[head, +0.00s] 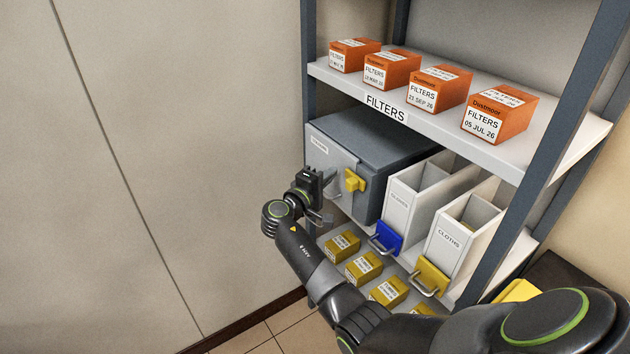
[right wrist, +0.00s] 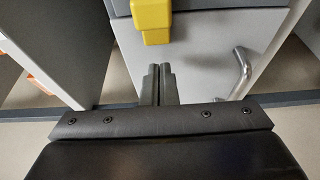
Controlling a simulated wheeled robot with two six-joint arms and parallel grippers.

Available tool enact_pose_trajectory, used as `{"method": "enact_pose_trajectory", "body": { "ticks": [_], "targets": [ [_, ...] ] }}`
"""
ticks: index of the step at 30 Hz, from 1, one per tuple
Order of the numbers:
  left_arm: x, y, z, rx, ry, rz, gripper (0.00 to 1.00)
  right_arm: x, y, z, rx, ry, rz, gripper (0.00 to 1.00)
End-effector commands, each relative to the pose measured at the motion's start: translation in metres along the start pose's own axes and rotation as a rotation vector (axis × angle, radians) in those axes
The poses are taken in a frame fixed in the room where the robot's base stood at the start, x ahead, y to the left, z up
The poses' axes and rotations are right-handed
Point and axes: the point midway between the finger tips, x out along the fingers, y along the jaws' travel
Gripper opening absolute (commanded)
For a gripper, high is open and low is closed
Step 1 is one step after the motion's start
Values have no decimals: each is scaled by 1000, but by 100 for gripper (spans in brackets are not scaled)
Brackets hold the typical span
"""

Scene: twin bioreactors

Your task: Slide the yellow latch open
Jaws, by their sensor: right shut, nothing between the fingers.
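The yellow latch (head: 354,181) is on the front of a grey cabinet (head: 345,165) on the middle shelf. In the right wrist view the latch (right wrist: 152,18) is at the top, just beyond my fingertips. My right gripper (head: 330,176) is at the cabinet front, left of the latch in the head view. Its fingers (right wrist: 159,72) are together with nothing between them. I cannot tell whether they touch the latch or the door. A metal bar handle (right wrist: 243,70) shows on the door, right of the fingers. My left gripper is not in view.
White bins with a blue tab (head: 387,238) and a yellow tab (head: 432,277) stand right of the cabinet. Orange filter boxes (head: 388,70) line the shelf above (head: 340,80). Yellow boxes (head: 342,245) sit below, near my right arm. The wall at left is clear.

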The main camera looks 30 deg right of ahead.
Motion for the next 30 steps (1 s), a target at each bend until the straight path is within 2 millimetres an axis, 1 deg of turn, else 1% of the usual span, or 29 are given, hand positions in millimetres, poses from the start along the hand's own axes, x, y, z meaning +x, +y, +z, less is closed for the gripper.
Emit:
{"method": "enact_pose_trajectory", "body": {
  "ticks": [1, 6, 12, 23, 26, 30],
  "targets": [
    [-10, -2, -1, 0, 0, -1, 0, -6, 2, 8, -1, 1, -5, 0],
    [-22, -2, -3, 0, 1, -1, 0, -13, 1, 27, 0, 1, -4, 0],
    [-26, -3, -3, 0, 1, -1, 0, -16, 0, 36, 1, 1, -2, 0],
    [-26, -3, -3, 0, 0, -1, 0, -17, -1, 37, 1, 1, -2, 0],
    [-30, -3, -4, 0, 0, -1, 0, -19, -1, 44, -1, 1, -3, 0],
    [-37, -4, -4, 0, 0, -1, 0, -25, 0, 61, 0, 2, -3, 0]
  ]
}}
